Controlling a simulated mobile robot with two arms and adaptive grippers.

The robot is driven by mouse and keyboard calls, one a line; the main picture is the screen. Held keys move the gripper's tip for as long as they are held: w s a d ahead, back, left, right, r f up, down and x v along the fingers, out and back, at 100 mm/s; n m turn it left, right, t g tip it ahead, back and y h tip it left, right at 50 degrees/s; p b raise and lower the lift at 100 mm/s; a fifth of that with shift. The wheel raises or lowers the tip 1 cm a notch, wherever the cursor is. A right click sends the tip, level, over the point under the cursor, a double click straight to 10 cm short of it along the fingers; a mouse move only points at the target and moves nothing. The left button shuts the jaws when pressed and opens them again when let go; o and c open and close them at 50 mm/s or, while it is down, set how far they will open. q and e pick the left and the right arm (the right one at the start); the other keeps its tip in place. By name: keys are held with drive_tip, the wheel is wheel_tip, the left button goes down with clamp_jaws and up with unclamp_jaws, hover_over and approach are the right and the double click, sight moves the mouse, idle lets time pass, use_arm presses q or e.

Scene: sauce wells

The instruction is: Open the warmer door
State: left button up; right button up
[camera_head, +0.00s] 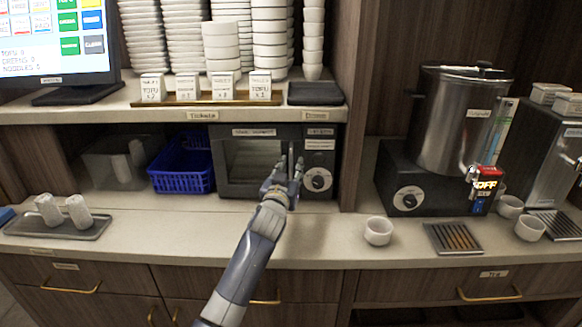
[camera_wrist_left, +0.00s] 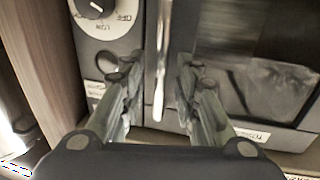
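The warmer (camera_head: 231,188) is a dark box on the counter under the shelf, with a glass window (camera_head: 250,158) in its door and a dial (camera_head: 318,180) at its right. Its door looks closed. My left gripper (camera_head: 288,170) is in front of the door's right side. In the left wrist view, the bar-like door handle (camera_wrist_left: 162,60) runs between the two spread fingers of the left gripper (camera_wrist_left: 158,72), with gaps at both sides. The dial (camera_wrist_left: 97,8) also shows there. My right gripper is not in view.
A blue basket (camera_head: 182,170) stands left of the warmer. A tray (camera_head: 60,229) with two cups lies further left. A wooden post (camera_head: 350,120) and a large metal urn (camera_head: 460,120) are at the right. A white cup (camera_head: 378,231) stands on the counter.

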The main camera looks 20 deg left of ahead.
use_arm(q)
drive_tip(key=shift+w, duration=0.45)
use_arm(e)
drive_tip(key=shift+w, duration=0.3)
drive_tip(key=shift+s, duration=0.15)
use_arm(q)
clamp_jaws()
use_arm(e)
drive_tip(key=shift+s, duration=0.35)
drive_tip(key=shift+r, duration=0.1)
